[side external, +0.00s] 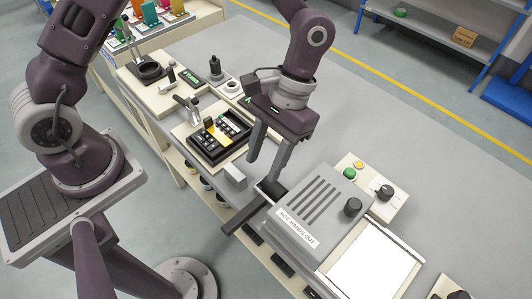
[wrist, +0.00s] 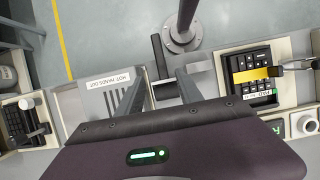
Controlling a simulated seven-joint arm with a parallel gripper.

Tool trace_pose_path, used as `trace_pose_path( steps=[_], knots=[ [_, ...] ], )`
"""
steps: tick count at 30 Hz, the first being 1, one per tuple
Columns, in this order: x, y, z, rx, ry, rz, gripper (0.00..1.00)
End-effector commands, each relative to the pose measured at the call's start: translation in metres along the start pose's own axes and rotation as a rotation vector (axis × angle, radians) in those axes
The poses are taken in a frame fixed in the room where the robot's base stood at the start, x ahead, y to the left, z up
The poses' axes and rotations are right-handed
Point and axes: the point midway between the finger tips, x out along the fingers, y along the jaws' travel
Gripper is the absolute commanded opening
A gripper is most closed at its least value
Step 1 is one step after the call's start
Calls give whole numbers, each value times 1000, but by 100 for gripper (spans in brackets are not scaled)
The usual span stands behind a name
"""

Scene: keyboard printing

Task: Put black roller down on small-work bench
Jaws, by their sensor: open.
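My gripper (side external: 262,170) points down with its two fingers apart, at the bench's front edge beside the grey hot box. A dark piece with a long black bar (side external: 244,216) lies just below the fingertips; it looks like the black roller, though its identity is not certain. Its bar sticks out past the front edge. In the wrist view the bar (wrist: 158,55) shows beyond the gap between the fingers (wrist: 163,78). I cannot tell whether a finger touches it. The grey bench (side external: 375,125) runs under the stations; I take it as the small-work bench.
The grey box marked hot (side external: 312,208) stands close right of the fingers. A small pale block (side external: 234,177) is close to their left. A keyboard tray with a yellow strip (side external: 218,138) lies farther left. A button and knob panel (side external: 372,188) is behind the box. The bench's back is clear.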

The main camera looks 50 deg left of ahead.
Motion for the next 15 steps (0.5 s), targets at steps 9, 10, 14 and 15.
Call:
trace_pose_path(
  steps=[9, 10, 14, 15],
  knots=[
    [-17, -3, 1, 2, 13, -2, 43],
    [-22, -6, 2, 3, 30, -6, 43],
    [-64, -39, 20, 12, 178, -41, 43],
    [-80, -52, 30, 13, 239, -53, 43]
  ],
)
